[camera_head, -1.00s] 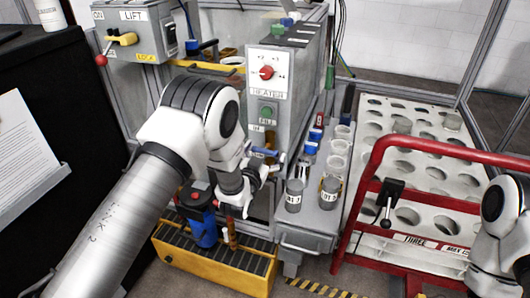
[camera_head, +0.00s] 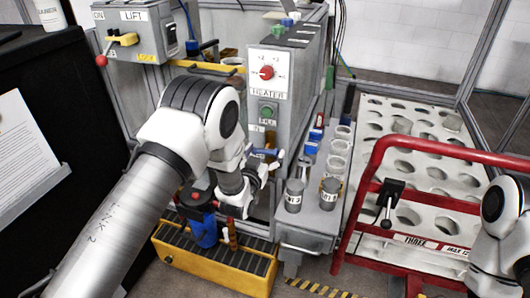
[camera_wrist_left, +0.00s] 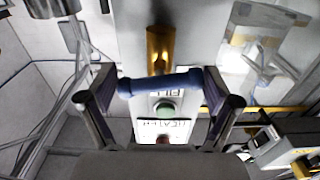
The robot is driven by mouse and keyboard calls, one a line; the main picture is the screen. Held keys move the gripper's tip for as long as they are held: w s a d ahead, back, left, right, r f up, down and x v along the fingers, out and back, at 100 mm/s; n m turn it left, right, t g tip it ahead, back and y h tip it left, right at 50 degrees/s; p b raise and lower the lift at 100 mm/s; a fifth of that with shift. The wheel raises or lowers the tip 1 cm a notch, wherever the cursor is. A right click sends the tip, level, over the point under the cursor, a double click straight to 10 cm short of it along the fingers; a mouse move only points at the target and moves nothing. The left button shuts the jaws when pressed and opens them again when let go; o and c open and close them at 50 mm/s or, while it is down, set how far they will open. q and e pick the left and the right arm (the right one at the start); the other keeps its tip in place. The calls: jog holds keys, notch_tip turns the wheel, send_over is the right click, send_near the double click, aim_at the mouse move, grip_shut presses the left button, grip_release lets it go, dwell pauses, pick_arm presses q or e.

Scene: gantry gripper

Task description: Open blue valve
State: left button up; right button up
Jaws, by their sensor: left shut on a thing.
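The blue valve handle (camera_head: 266,152) sits low on the front of the grey heater box, below a green button. In the left wrist view the blue valve handle (camera_wrist_left: 160,82) lies crosswise between my fingers, with a brass-coloured stem or pipe (camera_wrist_left: 160,48) behind it. My left gripper (camera_wrist_left: 158,92) is shut on the blue handle, one finger at each end of it. In the head view my left gripper (camera_head: 268,168) is at the handle, and my wrist hides part of the box front. Of my right arm only a link shows at the right edge; its gripper is out of view.
The heater box (camera_head: 284,100) carries a red knob (camera_head: 267,73) and a green button (camera_head: 267,111). Cups (camera_head: 294,195) stand on the grey ledge to the right. A red rail (camera_head: 420,146) and white holed rack are further right. A yellow grated tray (camera_head: 215,262) lies below.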

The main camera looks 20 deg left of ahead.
pick_arm(q)
jog(key=n, duration=1.2)
jog(key=shift+r+n, duration=0.1)
jog(key=shift+n, duration=1.8)
jog(key=o, duration=0.9)
jog(key=s, duration=1.2)
jog(key=shift+a, duration=0.15)
